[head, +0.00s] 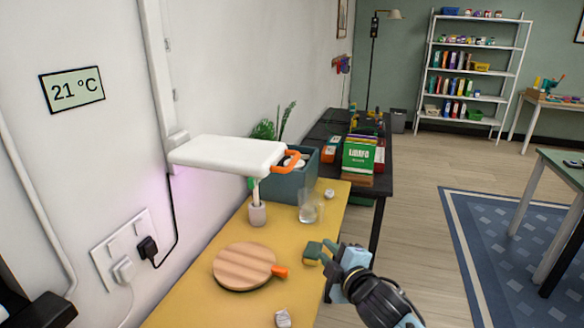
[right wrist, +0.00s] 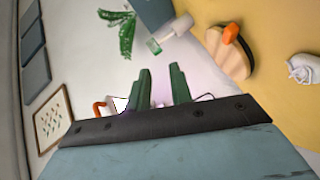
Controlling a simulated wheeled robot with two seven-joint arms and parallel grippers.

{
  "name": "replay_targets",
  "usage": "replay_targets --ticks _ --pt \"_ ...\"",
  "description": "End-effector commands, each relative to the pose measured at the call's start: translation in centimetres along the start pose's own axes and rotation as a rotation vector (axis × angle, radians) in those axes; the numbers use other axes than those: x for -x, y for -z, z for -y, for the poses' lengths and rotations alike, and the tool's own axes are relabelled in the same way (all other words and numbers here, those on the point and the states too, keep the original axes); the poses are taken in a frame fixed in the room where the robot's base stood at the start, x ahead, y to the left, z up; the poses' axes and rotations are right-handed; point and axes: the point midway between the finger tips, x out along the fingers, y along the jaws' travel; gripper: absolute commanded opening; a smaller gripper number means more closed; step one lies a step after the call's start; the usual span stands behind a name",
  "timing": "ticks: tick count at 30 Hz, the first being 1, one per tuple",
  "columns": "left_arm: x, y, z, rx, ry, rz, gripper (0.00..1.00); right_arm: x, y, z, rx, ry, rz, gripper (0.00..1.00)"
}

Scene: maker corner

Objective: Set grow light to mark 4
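The grow light is a flat white panel (head: 228,155) on the wall rail (head: 158,75), with an orange handle (head: 293,160) at its right end and a purple glow below. No mark numbers are readable on the rail. My right gripper (head: 316,252), with green fingers, is below and to the right of the handle, apart from it, over the table's right edge. In the right wrist view its fingers (right wrist: 162,88) stand apart with nothing gripped. An orange piece, probably the handle (right wrist: 100,108), shows left of them, partly hidden by the gripper body. My left gripper is not in view.
The yellow table (head: 190,300) holds a round wooden board (head: 243,267) with an orange tab, a clear glass (head: 309,208), a small pot (head: 257,214) under the light, and crumpled white pieces (head: 283,318). A blue-grey box (head: 293,186) stands behind. Plugs (head: 147,248) sit in the wall.

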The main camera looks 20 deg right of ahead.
Motion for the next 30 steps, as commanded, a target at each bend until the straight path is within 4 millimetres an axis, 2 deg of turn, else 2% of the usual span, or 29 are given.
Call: replay_targets --ticks 1,3,6,9,12,16,30 --pt "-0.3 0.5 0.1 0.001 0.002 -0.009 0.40 0.9 2.2 -3.4 0.058 -0.068 -0.045 0.22" --pt "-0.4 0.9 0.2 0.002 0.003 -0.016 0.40 2.4 4.8 -7.1 0.129 -0.144 -0.092 0.22" --pt "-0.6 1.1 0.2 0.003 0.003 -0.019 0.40 4.4 7.4 -10.7 0.200 -0.227 -0.137 0.22" --pt "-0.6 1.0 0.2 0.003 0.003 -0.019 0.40 5.8 8.8 -12.7 0.243 -0.276 -0.160 0.22" --pt "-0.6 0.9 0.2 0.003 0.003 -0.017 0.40 6.1 9.4 -13.5 0.259 -0.296 -0.169 0.22" --pt "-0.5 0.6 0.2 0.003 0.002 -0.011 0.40 4.9 9.8 -14.1 0.260 -0.299 -0.170 0.22" --pt "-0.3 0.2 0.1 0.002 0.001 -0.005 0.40 -3.7 11.6 -16.4 0.257 -0.296 -0.169 0.22"
